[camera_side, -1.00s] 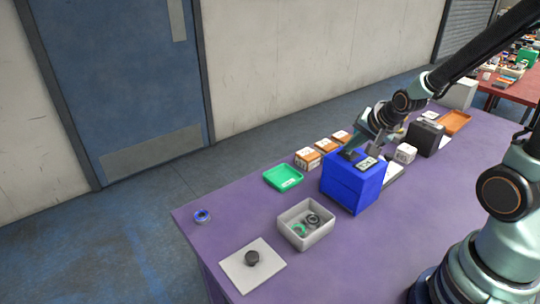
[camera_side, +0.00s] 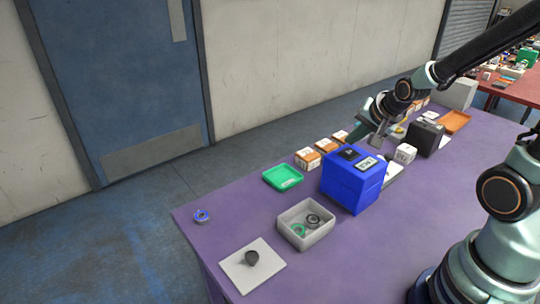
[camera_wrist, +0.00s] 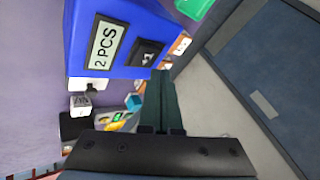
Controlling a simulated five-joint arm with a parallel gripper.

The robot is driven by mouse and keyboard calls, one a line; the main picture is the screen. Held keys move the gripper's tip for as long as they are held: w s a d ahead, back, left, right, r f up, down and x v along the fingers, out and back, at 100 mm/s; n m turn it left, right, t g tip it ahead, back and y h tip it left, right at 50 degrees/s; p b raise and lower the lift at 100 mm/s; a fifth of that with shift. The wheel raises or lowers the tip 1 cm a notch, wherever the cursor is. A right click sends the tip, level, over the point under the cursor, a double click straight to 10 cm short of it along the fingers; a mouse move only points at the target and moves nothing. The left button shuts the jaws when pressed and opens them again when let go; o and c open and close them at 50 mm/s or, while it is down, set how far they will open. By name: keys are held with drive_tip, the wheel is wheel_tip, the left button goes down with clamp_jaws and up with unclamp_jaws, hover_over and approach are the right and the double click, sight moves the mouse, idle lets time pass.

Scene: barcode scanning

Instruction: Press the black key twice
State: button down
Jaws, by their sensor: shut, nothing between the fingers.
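The blue box (camera_side: 352,186) stands on the purple table and also shows in the wrist view (camera_wrist: 84,20). On its top are the black key (camera_side: 349,153) and a pale label panel (camera_side: 367,164). In the wrist view the panel (camera_wrist: 106,43) reads "2 PCS", and the key (camera_wrist: 146,53) lies beside it with a small pale mark. My gripper (camera_side: 362,134) is shut and empty, above and behind the box, apart from the key. In the wrist view its fingers (camera_wrist: 160,82) are together, their tips just short of the box.
A green tray (camera_side: 283,177), orange-and-white cartons (camera_side: 308,158) and a grey bin of rings (camera_side: 305,236) surround the box. A white cube (camera_side: 405,153) and a dark box (camera_side: 427,137) stand to the right. A white plate with a black knob (camera_side: 252,258) lies in front.

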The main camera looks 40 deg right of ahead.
sight(350, 155)
drive_tip(key=shift+r, duration=2.25)
drive_tip(key=shift+s+a+r+n, duration=0.1)
drive_tip(key=shift+a+r+n, duration=0.1)
drive_tip(key=shift+a+n, duration=0.15)
drive_tip(key=s+a+r+n+g+y, duration=0.1)
drive_tip(key=s+a+r+n+y, duration=0.1)
drive_tip(key=s+a+r+n, duration=0.3)
drive_tip(key=s+a+n, duration=0.3)
drive_tip(key=a+n, duration=0.2)
drive_tip(key=n, duration=0.2)
drive_tip(key=shift+n+g, duration=0.3)
drive_tip(key=shift+n, duration=0.05)
